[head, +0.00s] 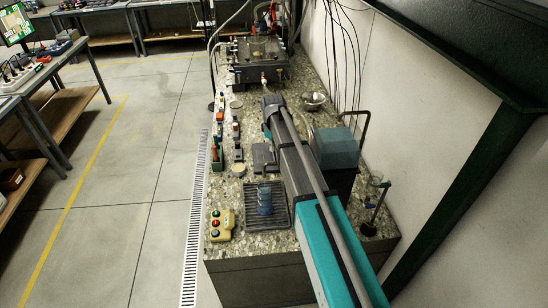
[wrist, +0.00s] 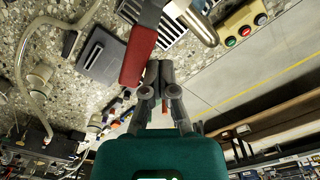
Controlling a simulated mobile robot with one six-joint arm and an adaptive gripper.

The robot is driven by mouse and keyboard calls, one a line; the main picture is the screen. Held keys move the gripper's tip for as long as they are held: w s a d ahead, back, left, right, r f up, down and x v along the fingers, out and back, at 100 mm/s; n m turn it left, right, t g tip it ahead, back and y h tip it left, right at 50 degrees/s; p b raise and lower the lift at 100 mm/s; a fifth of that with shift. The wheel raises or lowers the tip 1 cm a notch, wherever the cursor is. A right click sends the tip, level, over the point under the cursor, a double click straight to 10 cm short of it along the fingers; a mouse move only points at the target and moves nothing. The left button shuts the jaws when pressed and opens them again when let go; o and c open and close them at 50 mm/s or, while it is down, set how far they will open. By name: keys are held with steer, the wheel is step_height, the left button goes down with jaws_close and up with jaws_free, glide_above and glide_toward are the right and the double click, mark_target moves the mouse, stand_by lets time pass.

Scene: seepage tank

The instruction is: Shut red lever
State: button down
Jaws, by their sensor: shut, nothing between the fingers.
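In the wrist view, the red lever (wrist: 139,52) runs from the top edge down to just left of my fingertips. In the head view, a small red spot on a valve (head: 264,81) shows at the front of the tank (head: 258,55), just beyond my arm's end. My fingers are not clear there.
On the stone counter (head: 226,175) are a button box (head: 220,226), a dark grate (head: 282,214), a grey plate (head: 263,158), several small bottles on the left and a metal bowl (head: 314,101). A wall bounds the right side. Floor on the left is open.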

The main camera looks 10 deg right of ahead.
steer(key=shift+w+d, duration=0.5)
steer(key=shift+d, duration=0.2)
steer(key=shift+w+d, duration=0.1)
steer(key=shift+d, duration=0.05)
steer(key=shift+w+a, duration=0.1)
steer(key=shift+a, duration=0.4)
stand_by(0.3)
step_height(320, 180, up, 5)
steer(key=p, duration=0.5)
stand_by(0.6)
